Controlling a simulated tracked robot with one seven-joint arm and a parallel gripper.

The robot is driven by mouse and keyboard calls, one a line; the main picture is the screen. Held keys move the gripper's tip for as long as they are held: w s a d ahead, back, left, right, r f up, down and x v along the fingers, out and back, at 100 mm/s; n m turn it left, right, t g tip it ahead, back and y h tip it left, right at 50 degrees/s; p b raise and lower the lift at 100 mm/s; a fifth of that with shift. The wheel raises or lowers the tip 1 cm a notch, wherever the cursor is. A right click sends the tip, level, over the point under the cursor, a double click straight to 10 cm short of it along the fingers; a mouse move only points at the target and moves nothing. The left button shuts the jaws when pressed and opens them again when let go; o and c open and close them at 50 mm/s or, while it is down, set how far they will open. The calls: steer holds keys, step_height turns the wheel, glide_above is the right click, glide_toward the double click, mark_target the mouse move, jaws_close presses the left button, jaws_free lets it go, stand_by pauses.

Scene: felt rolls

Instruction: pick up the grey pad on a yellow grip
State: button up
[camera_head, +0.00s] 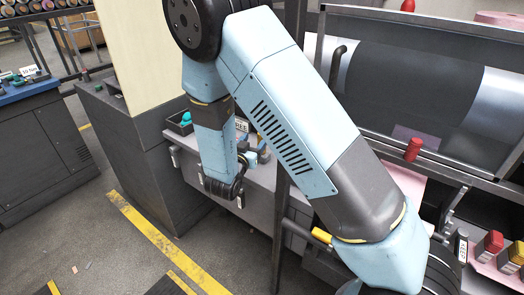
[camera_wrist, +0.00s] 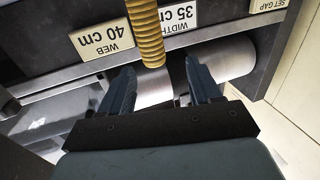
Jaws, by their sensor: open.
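In the wrist view a yellow ribbed grip (camera_wrist: 147,30) comes down from the top edge, and its lower end shows just beyond and between my fingertips. I cannot make out the grey pad; its end of the grip seems out of view. My gripper (camera_wrist: 160,82) is open, with its two dark blue fingers apart and nothing between them that I can see held. In the head view my gripper (camera_head: 256,157) is small, beside the grey bench front, partly hidden by my own arm. The grip is not clear there.
In the wrist view a shiny roller (camera_wrist: 229,58) and size labels (camera_wrist: 102,39) lie behind the fingers. In the head view a dark tray (camera_head: 174,126) holds a teal item. A large dark roll (camera_head: 415,90) and a red knob (camera_head: 413,149) are at right.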

mark_target(260, 137)
steer(key=shift+d+x, duration=0.2)
steer(key=shift+x, duration=1.25)
steer(key=shift+d+x, duration=0.15)
steer(key=shift+x, duration=1.35)
steer(key=shift+s+f, duration=0.15)
steer(key=shift+c, duration=0.3)
steer(key=c, duration=1.1)
steer(key=shift+r, duration=0.65)
steer(key=s+r, duration=1.1)
steer(key=s, duration=0.3)
steer(key=shift+a+r, duration=0.25)
steer(key=shift+r, duration=0.15)
